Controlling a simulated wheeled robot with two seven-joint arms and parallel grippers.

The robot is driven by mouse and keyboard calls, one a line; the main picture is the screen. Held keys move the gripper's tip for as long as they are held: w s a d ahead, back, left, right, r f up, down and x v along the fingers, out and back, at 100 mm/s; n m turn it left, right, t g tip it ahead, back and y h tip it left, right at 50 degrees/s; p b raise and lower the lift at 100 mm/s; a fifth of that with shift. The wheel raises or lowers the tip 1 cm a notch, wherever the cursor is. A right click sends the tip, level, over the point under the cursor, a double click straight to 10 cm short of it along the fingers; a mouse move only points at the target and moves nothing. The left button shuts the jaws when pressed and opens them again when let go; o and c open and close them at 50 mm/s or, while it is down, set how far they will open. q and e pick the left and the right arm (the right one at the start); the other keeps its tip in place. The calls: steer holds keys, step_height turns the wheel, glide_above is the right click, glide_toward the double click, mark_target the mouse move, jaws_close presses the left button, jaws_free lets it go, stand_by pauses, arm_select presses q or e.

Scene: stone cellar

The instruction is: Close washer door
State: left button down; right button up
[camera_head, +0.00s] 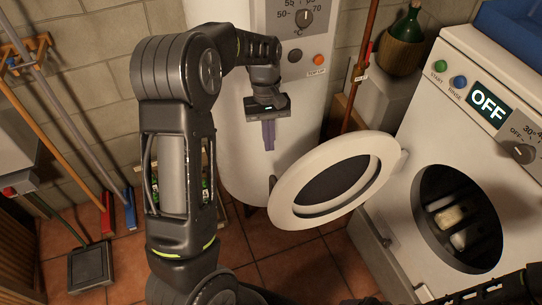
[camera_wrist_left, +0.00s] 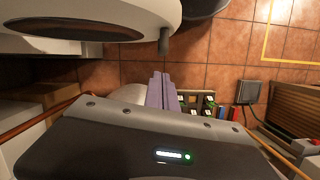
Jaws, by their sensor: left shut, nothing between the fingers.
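The white washer (camera_head: 405,195) stands at the right with its drum opening uncovered. Its round door (camera_head: 285,188), a white ring around dark glass, is swung wide open to the left of the opening. In the left wrist view the door (camera_wrist_left: 150,12) fills the upper left, with a dark peg-like handle (camera_wrist_left: 163,42) on its rim. My left gripper (camera_head: 268,146) is shut and empty, fingers pointing down, above and left of the door and apart from it. Its purple fingers also show in the left wrist view (camera_wrist_left: 161,90). My right gripper is out of view; only part of that arm shows at the bottom right.
A white cylindrical boiler (camera_head: 235,130) stands behind my left gripper. Light items lie inside the drum (camera_head: 450,215). A green bottle in a basket (camera_head: 403,35) stands at the back. Brooms and a dustpan (camera_head: 90,267) are at the left. Tiled floor (camera_head: 295,262) is clear below the door.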

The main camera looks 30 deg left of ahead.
arm_select(q)
steer(key=x, duration=0.9)
steer(key=shift+f, duration=0.35)
steer(key=shift+s, duration=0.1)
